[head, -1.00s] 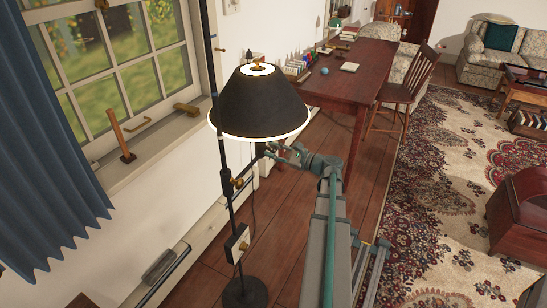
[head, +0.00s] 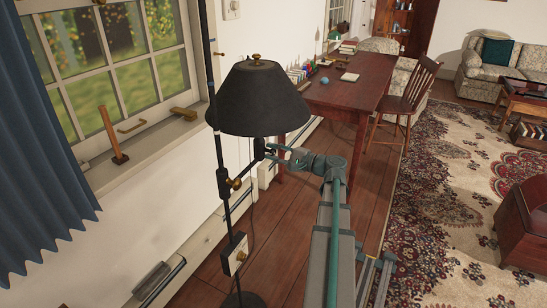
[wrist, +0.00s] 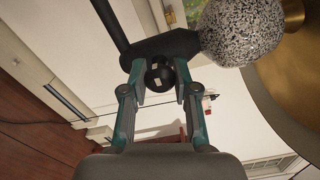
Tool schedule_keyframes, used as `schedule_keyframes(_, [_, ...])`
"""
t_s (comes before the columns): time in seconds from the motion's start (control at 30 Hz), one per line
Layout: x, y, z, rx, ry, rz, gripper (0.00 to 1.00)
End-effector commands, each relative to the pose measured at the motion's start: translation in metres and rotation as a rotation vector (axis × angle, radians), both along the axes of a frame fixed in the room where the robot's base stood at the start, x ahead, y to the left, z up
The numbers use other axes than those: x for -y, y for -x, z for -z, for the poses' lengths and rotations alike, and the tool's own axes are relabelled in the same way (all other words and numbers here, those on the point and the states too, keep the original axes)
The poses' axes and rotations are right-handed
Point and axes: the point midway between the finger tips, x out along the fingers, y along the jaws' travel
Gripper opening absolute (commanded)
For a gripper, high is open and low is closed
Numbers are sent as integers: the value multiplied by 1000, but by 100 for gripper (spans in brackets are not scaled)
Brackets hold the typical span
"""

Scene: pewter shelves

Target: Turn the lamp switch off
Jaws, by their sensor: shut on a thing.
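The floor lamp (head: 258,100) has a black shade, and no light shows at the shade's rim or top. In the wrist view the bulb (wrist: 240,30) is a dull speckled grey, beside the brass-coloured inside of the shade (wrist: 298,85). The lamp switch (wrist: 160,74) is a round black knob below the dark socket. My gripper (wrist: 161,72) has its two fingers closed on either side of the knob. In the head view my gripper (head: 270,153) is just under the shade, and the knob is too hidden to make out.
The thin black lamp pole (head: 217,130) and a brass clamp (head: 237,184) stand left of my gripper. A window (head: 115,62) and blue curtain (head: 42,150) are at the left. A wooden desk (head: 345,97) and chair (head: 412,85) stand behind. The patterned rug (head: 455,180) is right.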

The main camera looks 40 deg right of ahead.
Motion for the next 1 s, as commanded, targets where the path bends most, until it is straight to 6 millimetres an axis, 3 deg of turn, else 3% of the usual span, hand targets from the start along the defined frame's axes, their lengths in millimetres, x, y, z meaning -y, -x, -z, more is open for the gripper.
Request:
schedule_keyframes(0.6, [0,0,0,18,43,0,0])
schedule_keyframes(0.63, [0,0,0,18,43,0,32])
schedule_keyframes(0.77, [0,0,0,17,42,0,54])
schedule_keyframes(1.0, [0,0,0,17,42,0,55])
